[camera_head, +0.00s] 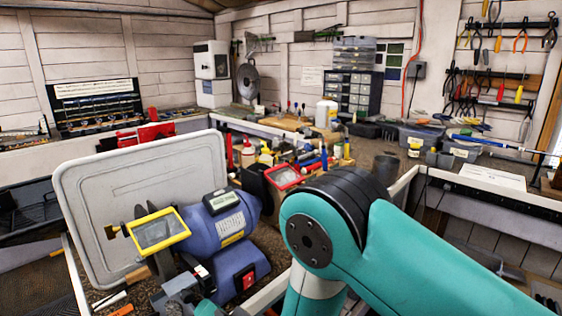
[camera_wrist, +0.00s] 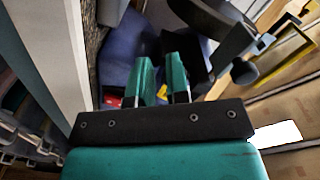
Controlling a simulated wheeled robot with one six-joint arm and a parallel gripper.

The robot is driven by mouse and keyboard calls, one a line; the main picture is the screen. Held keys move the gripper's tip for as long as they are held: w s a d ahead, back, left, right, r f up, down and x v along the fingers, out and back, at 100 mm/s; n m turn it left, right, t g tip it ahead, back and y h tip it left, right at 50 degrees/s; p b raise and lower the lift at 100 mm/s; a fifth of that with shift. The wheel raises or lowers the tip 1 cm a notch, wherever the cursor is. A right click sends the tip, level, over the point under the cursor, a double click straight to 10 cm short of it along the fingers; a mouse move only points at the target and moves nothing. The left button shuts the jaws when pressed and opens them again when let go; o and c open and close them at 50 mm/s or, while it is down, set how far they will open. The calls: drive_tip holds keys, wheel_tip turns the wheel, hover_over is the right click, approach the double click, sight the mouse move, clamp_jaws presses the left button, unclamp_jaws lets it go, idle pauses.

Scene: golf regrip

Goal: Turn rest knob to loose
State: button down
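The blue bench grinder (camera_head: 232,228) stands on the bench in the head view, with a yellow-framed shield (camera_head: 160,230) and a red-framed shield (camera_head: 283,177). The grinder's blue body (camera_wrist: 122,45) lies behind the fingers. A dark round knob (camera_wrist: 244,72) is to the right of the fingers, apart from them. Which knob is the rest knob, and its setting, I cannot tell.
A grey tray-like panel (camera_head: 145,190) leans upright behind the grinder. Bottles and tools crowd the bench behind. My teal arm covers the right front of the head view. In the wrist view, black grinder parts (camera_wrist: 215,20) are close to the fingers.

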drive_tip(key=shift+w+a+r, duration=0.1)
drive_tip(key=shift+w+r, duration=0.2)
drive_tip(key=shift+w, duration=0.1)
drive_tip(key=shift+s+f, duration=0.1)
drive_tip(key=shift+f, duration=0.05)
drive_tip(key=b+v, duration=0.2)
drive_tip(key=b, duration=0.1)
drive_tip(key=b+v, duration=0.1)
drive_tip(key=b, duration=0.1)
drive_tip(key=f+b+v, duration=0.1)
drive_tip(key=b+v, duration=0.1)
drive_tip(key=b, duration=0.1)
drive_tip(key=shift+s+b, duration=0.35)
drive_tip(key=shift+s, duration=0.05)
drive_tip(key=shift+r, duration=0.1)
